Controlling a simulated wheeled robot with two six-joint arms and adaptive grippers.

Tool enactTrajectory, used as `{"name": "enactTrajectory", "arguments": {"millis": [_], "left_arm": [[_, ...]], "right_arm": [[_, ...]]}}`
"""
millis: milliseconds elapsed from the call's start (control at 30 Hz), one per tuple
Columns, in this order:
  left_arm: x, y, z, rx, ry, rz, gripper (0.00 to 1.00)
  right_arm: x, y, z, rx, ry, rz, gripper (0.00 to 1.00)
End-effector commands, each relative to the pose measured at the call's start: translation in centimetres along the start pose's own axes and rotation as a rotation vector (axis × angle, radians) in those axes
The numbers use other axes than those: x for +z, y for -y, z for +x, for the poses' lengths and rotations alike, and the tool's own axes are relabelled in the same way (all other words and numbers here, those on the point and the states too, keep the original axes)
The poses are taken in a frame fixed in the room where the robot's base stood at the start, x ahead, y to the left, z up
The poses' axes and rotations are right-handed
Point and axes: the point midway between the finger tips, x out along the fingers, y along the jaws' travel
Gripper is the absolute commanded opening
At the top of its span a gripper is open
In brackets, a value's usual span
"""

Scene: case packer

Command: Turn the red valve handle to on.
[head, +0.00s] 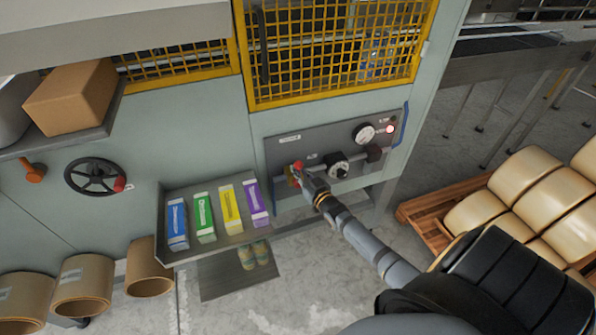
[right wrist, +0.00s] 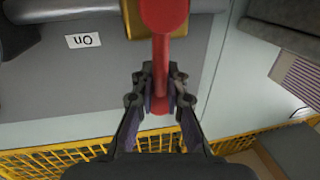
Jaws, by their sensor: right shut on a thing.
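The red valve handle (right wrist: 161,58) shows in the right wrist view as a red bar running down from a round red hub at the top edge. My right gripper (right wrist: 160,88) is shut on the bar near its lower end, with one finger on each side. A label reading "On" (right wrist: 84,41) appears upside down to the left of the handle. In the head view the handle (head: 298,165) is a small red spot on the grey panel, partly hidden by my right gripper (head: 296,174). My left gripper is not in view.
The grey panel (head: 280,146) also carries a gauge (head: 364,133), a black knob (head: 338,166) and a lit red lamp (head: 390,129). A tray (head: 236,240) with several coloured cartons juts out at left. A black handwheel (head: 95,177) is further left.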

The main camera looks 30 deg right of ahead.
Motion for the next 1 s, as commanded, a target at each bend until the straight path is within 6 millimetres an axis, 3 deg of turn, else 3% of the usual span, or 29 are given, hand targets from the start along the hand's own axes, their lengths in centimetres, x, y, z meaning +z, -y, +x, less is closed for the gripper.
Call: {"name": "enactTrajectory", "arguments": {"millis": [267,1000], "left_arm": [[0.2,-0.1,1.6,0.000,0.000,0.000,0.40],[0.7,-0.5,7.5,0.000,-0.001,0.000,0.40]], "right_arm": [[0.1,-1.1,-0.1,-0.001,-0.037,0.145,0.00],[2.3,-5.1,-0.9,-0.005,-0.175,0.828,0.00]]}}
